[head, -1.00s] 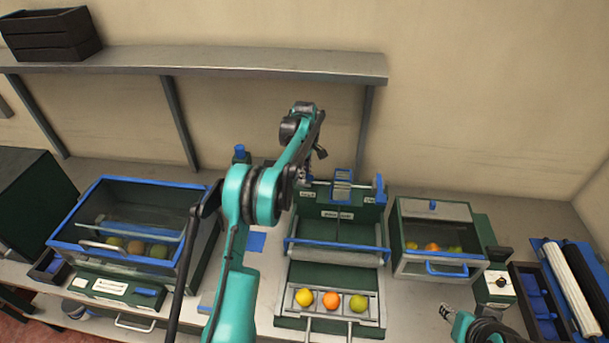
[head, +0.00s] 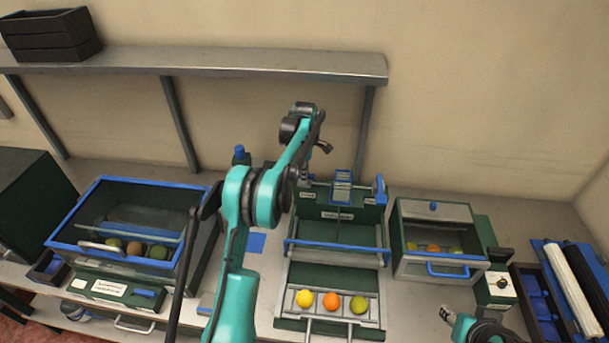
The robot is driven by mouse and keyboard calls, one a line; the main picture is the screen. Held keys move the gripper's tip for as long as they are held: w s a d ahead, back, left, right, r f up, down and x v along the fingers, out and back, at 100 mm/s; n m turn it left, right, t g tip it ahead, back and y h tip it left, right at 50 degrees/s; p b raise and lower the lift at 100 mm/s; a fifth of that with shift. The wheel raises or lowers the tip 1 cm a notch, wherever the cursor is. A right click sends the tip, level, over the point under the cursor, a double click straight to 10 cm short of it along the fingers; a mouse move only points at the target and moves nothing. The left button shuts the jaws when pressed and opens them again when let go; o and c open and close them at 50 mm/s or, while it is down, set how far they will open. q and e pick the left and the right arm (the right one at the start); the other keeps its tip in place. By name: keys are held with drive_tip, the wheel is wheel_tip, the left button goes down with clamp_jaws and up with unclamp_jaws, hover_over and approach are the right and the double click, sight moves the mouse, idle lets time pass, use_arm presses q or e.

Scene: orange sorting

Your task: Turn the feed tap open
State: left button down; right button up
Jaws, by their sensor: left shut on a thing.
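The gripper is shut on the feed tap, which is small and mostly hidden behind the fingers and wrist. How far the tap is turned cannot be seen. The machine has a blue-framed part (head: 343,180) at its back and a blue round part at the rear right (head: 379,189). My right gripper (head: 446,313) is low at the right, apart from the machine; its finger opening is too small to judge.
A yellow, an orange and a green fruit lie in the machine's front tray (head: 330,322). A blue-rimmed glass bin (head: 70,215) with fruit stands left, and a lidded fruit box (head: 413,268) right. A shelf (head: 240,62) runs above. Rollers (head: 575,285) lie far right.

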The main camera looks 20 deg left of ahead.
use_arm(q)
drive_tip(key=c, duration=1.5)
unclamp_jaws()
drive_tip(key=shift+c, duration=0.2)
wheel_tip(320, 180, up, 12)
drive_tip(key=shift+d, duration=0.1)
